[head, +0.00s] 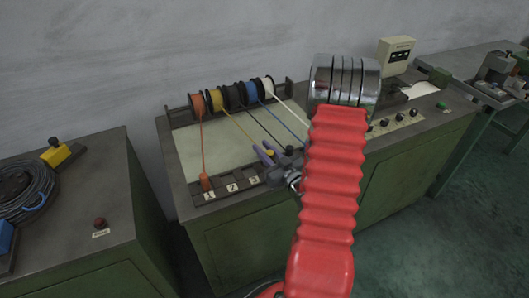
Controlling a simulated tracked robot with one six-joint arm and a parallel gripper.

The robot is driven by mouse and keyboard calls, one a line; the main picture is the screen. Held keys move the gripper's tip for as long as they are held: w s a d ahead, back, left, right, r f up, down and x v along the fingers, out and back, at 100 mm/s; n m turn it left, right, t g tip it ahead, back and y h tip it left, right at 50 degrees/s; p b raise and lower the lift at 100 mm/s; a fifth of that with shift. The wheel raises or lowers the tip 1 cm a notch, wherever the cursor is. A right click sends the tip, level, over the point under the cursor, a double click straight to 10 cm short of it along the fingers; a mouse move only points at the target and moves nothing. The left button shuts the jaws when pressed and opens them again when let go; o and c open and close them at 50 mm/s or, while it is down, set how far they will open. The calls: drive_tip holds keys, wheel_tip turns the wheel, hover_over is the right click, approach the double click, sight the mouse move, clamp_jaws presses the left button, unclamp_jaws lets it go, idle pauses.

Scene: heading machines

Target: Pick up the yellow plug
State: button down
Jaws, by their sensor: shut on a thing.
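A yellow wire (240,127) runs from the yellow spool (217,101) to the fingers. An orange plug (205,181) stands at slot 1 on the end of its orange wire. My wrist and red arm hide the right part of the slot row.
Several wire spools (237,96) sit on a rack at the back of the bench, their wires crossing the pale panel (195,145). A control panel with knobs (392,121) lies right of my arm. A left bench holds coiled black cable (25,190) and a yellow box (54,156).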

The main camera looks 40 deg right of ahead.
wheel_tip(320, 180, up, 9)
drive_tip(key=shift+r, duration=0.15)
idle(0.4)
drive_tip(key=shift+a, duration=0.1)
idle(0.5)
